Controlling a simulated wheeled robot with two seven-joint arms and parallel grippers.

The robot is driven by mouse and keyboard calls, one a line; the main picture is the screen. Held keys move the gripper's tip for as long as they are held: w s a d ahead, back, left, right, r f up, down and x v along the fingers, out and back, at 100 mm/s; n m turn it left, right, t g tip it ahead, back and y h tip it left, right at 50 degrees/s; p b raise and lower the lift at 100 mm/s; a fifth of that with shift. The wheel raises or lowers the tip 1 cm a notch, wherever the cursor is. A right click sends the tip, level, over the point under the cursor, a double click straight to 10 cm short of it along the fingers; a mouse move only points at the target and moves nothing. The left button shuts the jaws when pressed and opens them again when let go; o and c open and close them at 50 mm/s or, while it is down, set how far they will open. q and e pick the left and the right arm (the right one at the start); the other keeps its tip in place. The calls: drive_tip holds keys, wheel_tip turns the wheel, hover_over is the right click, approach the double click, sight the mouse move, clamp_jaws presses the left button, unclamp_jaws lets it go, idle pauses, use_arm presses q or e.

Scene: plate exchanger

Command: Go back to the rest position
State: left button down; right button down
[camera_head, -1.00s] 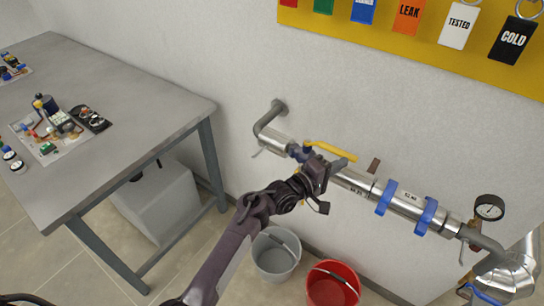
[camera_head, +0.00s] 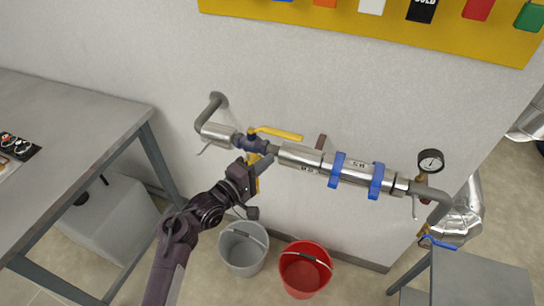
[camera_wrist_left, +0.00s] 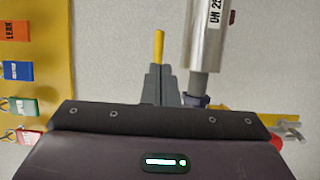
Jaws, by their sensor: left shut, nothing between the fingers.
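My left gripper (camera_head: 256,170) is in front of the pipe run, just below the valve (camera_head: 255,144) with the long yellow handle (camera_head: 276,132). Its fingers (camera_wrist_left: 160,88) are shut with nothing between them. The yellow handle points right along the pipe and is clear of the gripper in the head view. In the left wrist view a yellow bar (camera_wrist_left: 159,46) shows beyond the fingertips; I cannot tell whether they touch it. The steel pipe sleeve (camera_wrist_left: 206,35) stands to the right of the fingers there. My right gripper is out of view.
A grey table (camera_head: 75,115) stands at the left. A grey bucket (camera_head: 243,248) and a red bucket (camera_head: 305,268) are on the floor below the pipe. A pressure gauge (camera_head: 430,161) sits at the pipe's right end. A yellow tag board (camera_head: 370,28) hangs above.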

use_arm(q)
drive_tip(key=shift+f, duration=0.1)
idle(0.4)
drive_tip(key=s+a+f+m+g+y+b, duration=0.1)
drive_tip(key=s+a+f+g+y, duration=0.3)
drive_tip(key=f, duration=0.8)
drive_tip(key=s+a+f+m+t+y, duration=0.15)
drive_tip(key=s+f, duration=0.45)
drive_tip(key=f, duration=0.7)
drive_tip(key=s+a+f+m+g+y+b, duration=0.1)
drive_tip(key=s+a+f+m+g+y, duration=0.3)
drive_tip(key=f, duration=0.8)
drive_tip(key=s+a+f+m+g+y, duration=0.1)
drive_tip(key=s+a+f, duration=0.3)
drive_tip(key=s, duration=0.7)
drive_tip(key=s+a+f+m+g+y, duration=0.1)
drive_tip(key=s+a+f+m+g, duration=0.1)
drive_tip(key=s+a+f, duration=0.3)
drive_tip(key=s+a+f+m+g+y, duration=0.1)
drive_tip(key=s+a+f, duration=0.3)
drive_tip(key=s+f, duration=0.5)
drive_tip(key=s+m+g, duration=0.1)
drive_tip(key=s, duration=0.6)
drive_tip(key=shift+s+a+b, duration=0.35)
drive_tip(key=shift+a, duration=0.05)
drive_tip(key=shift+f, duration=0.1)
